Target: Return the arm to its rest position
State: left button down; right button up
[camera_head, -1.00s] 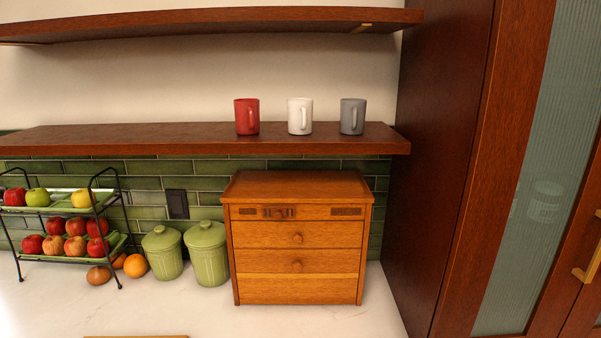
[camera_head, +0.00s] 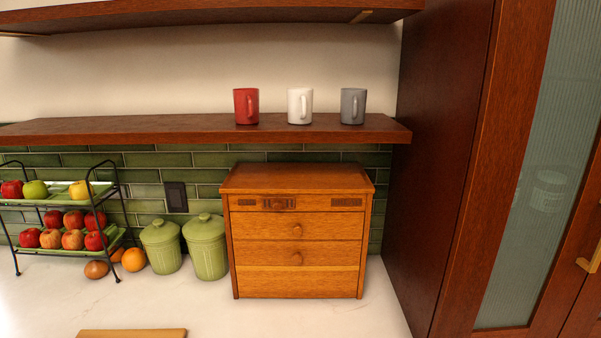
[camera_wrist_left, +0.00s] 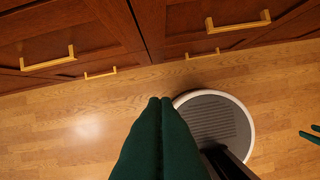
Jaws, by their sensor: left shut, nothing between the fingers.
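My left gripper (camera_wrist_left: 160,104) shows in the left wrist view. Its two dark green fingers are pressed together, shut and empty, pointing down above the wooden floor (camera_wrist_left: 85,130). Two small green fingertips at the right edge of that view look like my right gripper (camera_wrist_left: 311,133); they stand a little apart, and the rest of it is cut off. My round grey base with a white rim lies below, right of the left fingers. Neither arm shows in the head view.
Cabinet fronts with brass handles (camera_wrist_left: 240,21) line the top of the wrist view. The head view shows a counter (camera_head: 190,305) with a wooden drawer box (camera_head: 297,255), green canisters (camera_head: 206,248), a fruit rack (camera_head: 119,212) and a shelf (camera_head: 180,130) with three mugs (camera_head: 300,106).

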pick_arm(q)
jog(key=s+a+f+g+b, duration=0.1)
jog(key=s+f+b, duration=0.15)
jog(key=f, duration=0.75)
jog(key=s+f+b, duration=0.1)
jog(key=s+f, duration=0.3)
jog(key=f, duration=0.6)
jog(key=s+a+f+b, duration=0.2)
jog(key=s+f, duration=0.9)
jog(key=s, duration=0.1)
jog(key=shift+s+a+f+g, duration=0.15)
jog(key=shift+s+f+g, duration=0.1)
jog(key=shift+g, duration=0.15)
